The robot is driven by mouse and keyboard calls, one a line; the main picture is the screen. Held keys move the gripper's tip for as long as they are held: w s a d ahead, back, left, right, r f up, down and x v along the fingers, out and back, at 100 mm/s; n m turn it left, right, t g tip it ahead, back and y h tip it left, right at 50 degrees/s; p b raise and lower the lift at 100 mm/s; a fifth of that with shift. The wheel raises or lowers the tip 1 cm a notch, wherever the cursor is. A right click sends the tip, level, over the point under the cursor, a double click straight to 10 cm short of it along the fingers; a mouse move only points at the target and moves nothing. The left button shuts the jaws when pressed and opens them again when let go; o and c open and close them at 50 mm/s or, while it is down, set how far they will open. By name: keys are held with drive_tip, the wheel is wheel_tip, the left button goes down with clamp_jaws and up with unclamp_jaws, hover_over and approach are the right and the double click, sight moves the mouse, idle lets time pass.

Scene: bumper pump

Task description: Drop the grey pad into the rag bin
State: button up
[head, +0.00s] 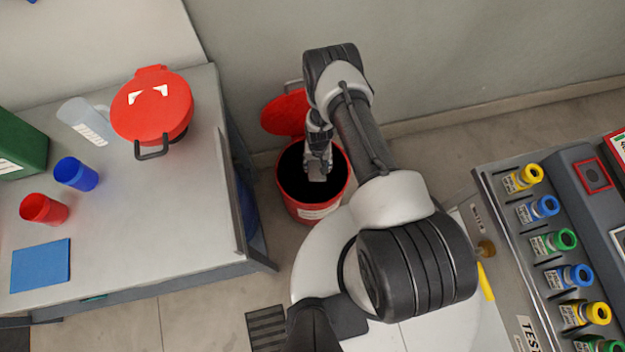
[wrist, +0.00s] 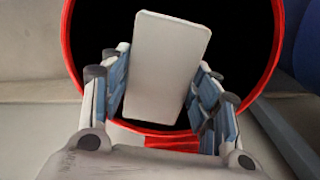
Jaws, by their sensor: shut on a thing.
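The grey pad (wrist: 165,68) is a flat, pale rectangle held between the fingers of my gripper (wrist: 165,90) in the wrist view, slightly tilted. In the head view my gripper (head: 318,170) points down over the mouth of the rag bin, with the pad (head: 317,177) showing small at its tips. The rag bin (head: 318,211) is a red round bin with a black interior, standing on the floor with its red lid (head: 284,113) swung open at the back. In the wrist view its red rim (wrist: 72,50) surrounds the pad. The bin's inside is too dark to make out.
A grey table (head: 150,230) on the left holds a red lidded can (head: 152,106), a clear jug (head: 86,122), blue (head: 76,174) and red (head: 43,209) cups and a blue cloth (head: 41,265). A panel with several coloured valves (head: 545,207) stands on the right.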

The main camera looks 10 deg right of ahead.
drive_tip(key=shift+f, duration=0.45)
drive_tip(key=o, duration=1.2)
drive_tip(key=shift+r, duration=0.15)
wheel_tip(320, 180, up, 12)
drive_tip(key=shift+f, duration=0.1)
drive_tip(key=shift+w, duration=0.1)
